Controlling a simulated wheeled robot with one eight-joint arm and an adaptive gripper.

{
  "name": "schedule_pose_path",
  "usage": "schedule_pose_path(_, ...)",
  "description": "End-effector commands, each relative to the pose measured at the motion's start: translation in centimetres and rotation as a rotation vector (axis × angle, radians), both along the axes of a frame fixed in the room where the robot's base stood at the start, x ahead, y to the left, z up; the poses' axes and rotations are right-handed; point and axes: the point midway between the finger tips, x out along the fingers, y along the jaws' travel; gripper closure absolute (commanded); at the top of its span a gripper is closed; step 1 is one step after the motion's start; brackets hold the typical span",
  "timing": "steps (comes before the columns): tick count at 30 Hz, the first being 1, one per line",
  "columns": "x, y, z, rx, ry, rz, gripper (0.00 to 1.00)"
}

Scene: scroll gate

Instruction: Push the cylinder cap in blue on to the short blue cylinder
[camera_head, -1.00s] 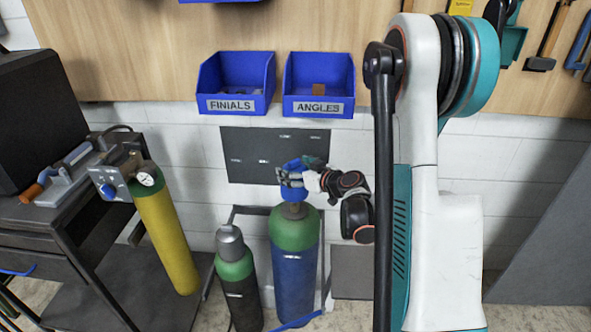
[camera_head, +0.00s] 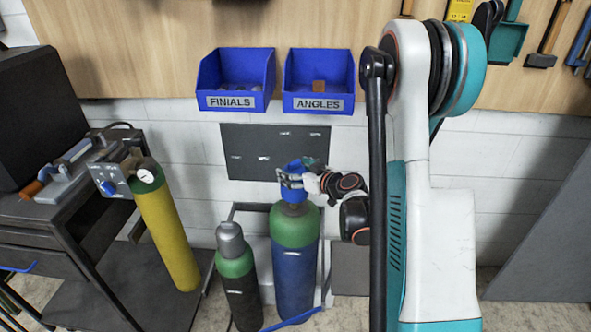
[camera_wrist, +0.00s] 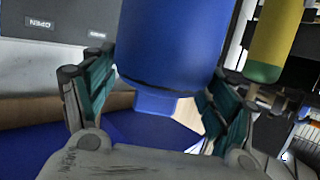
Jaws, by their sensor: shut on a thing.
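The blue cylinder cap (camera_head: 292,195) is over the top of the blue cylinder (camera_head: 294,280) with a green shoulder. Whether it is fully seated cannot be told. My gripper (camera_head: 290,180) comes from the right and is shut on the cap. In the wrist view, which is upside down, the cap (camera_wrist: 175,45) is between the fingers of my gripper (camera_wrist: 150,98), its small top knob pointing down in the picture. This blue cylinder is the taller of the two standing together. The shorter one (camera_head: 240,290) is dark with a green shoulder and a grey cap.
A yellow cylinder (camera_head: 167,235) with a gauge stands at the left by a dark cart (camera_head: 60,225). Two blue bins, FINIALS (camera_head: 235,78) and ANGLES (camera_head: 318,79), hang above. A dark panel (camera_head: 250,150) is behind my gripper. A grey rack (camera_head: 262,207) stands behind the cylinders.

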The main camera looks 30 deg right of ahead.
Motion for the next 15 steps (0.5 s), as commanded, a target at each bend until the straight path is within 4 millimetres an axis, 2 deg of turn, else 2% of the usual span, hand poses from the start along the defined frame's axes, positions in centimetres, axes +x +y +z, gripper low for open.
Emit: schedule_pose_path(15, 0.0, 0.0, -1.4, 0.0, -0.001, 0.0, 0.51)
